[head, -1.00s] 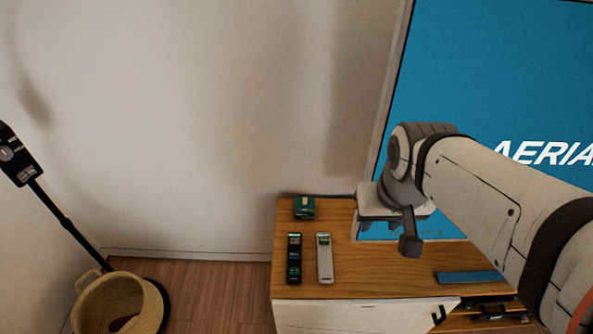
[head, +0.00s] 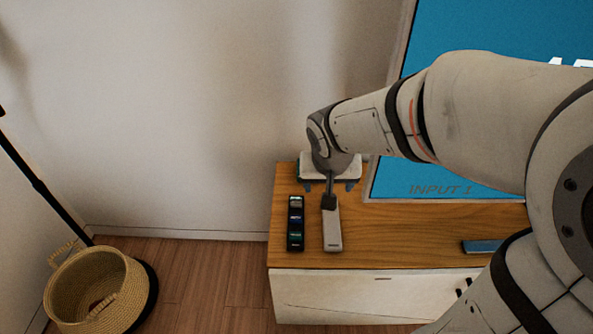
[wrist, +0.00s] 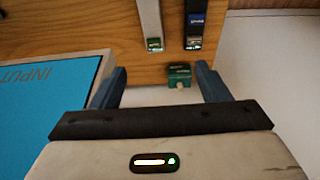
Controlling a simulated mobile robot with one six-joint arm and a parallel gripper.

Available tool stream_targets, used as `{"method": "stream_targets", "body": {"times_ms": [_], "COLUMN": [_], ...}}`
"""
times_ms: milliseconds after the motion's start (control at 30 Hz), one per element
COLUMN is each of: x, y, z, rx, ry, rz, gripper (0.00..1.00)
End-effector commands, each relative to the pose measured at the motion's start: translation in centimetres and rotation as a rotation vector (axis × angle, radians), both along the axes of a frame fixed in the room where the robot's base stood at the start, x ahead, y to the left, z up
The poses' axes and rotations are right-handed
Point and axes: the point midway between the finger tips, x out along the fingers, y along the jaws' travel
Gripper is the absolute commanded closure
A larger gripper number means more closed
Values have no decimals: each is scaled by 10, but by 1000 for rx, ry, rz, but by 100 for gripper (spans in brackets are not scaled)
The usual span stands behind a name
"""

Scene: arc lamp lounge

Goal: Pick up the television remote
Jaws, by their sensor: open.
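Two slim remote-like handsets lie side by side on the wooden cabinet top (head: 390,225). One is black with coloured patches (head: 296,222); the other is light grey (head: 332,230) with a green end. I cannot tell by label which is the television remote. In the wrist view the grey one (wrist: 150,22) and the black one (wrist: 196,20) show at the top, beyond my fingertips. My gripper (head: 329,186) is open and empty above the cabinet, behind the grey handset in the head view. Its blue fingers (wrist: 160,82) stand wide apart, and part of it covers the grey handset's far end.
A small green box (wrist: 179,76) sits on the cabinet near the wall, mostly hidden in the head view. The television (head: 455,165) stands at the right. A flat blue item (head: 482,246) lies near the cabinet's front. A woven basket (head: 68,290) is on the floor at left.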

Motion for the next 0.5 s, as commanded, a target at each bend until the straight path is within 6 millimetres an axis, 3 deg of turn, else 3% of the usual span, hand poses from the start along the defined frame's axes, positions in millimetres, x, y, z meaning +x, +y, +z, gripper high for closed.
{"method": "stream_targets", "body": {"times_ms": [33,200,300,500], "x": [9,30,38,45], "y": [12,44,59,71], "z": [-41,-99,-121,-141], "rx": [2,19,29,40], "ry": [-5,-33,-44,-53], "rz": [8,13,15,17], "gripper": [31,31,31,31]}}
